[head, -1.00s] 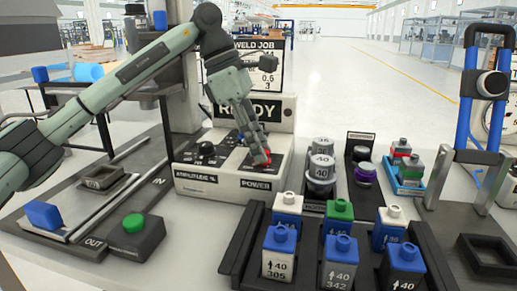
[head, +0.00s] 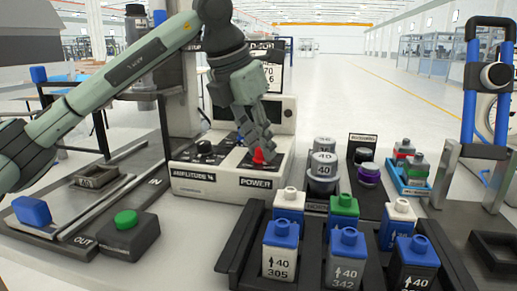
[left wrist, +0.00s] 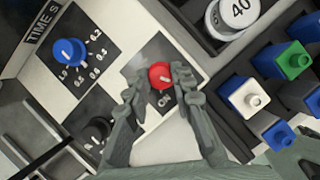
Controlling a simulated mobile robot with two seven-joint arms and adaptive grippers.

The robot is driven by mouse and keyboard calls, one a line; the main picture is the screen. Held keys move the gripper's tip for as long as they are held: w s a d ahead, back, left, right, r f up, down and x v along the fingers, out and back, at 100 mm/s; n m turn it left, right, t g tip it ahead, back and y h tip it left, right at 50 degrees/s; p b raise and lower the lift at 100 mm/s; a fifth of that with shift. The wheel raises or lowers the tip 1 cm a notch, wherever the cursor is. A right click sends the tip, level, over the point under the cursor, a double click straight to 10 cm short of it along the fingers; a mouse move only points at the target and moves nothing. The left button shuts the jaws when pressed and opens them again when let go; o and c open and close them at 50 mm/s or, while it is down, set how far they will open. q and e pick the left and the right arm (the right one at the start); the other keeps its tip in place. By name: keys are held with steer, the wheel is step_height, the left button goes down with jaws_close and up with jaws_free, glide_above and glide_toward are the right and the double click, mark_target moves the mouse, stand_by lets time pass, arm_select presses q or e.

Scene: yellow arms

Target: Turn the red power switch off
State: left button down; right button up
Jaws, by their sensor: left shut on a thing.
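The red power switch (head: 259,157) is a round knob on the sloped top of the white control box (head: 215,186), above the POWER label. In the left wrist view the red knob (left wrist: 160,76) shows a pale pointer mark, with a small label on the panel just below it. My left gripper (head: 264,147) reaches down to the knob from above. In the left wrist view its two fingers (left wrist: 161,92) stand on either side of the knob, closed on it. The box's screen (head: 272,115) is dark where it shows beside the gripper. My right gripper is out of view.
A blue knob (left wrist: 69,52) and a black knob (left wrist: 98,130) sit on the same panel. A rack of blue, white and green-topped blocks (head: 343,240) stands in front right, with grey weights (head: 323,166) behind. A green button box (head: 127,236) is front left.

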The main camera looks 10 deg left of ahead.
arm_select(q)
steer(key=shift+d+n+t+y+b, duration=0.15)
steer(key=shift+n+y+b, duration=0.2)
steer(key=shift+n, duration=0.65)
steer(key=shift+n+t+y+b, duration=0.15)
steer(key=shift+n+y+b, duration=0.15)
steer(key=shift+n, duration=0.7)
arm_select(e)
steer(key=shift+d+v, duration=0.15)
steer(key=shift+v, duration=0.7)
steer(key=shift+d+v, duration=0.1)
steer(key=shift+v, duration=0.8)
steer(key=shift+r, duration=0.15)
arm_select(q)
steer(key=c, duration=1.3)
jaws_free()
steer(key=shift+s+r, duration=0.1)
steer(key=shift+r, duration=0.1)
steer(key=v, duration=1.1)
steer(key=shift+r, duration=0.35)
steer(key=shift+s+f, duration=0.1)
steer(key=shift+s, duration=0.1)
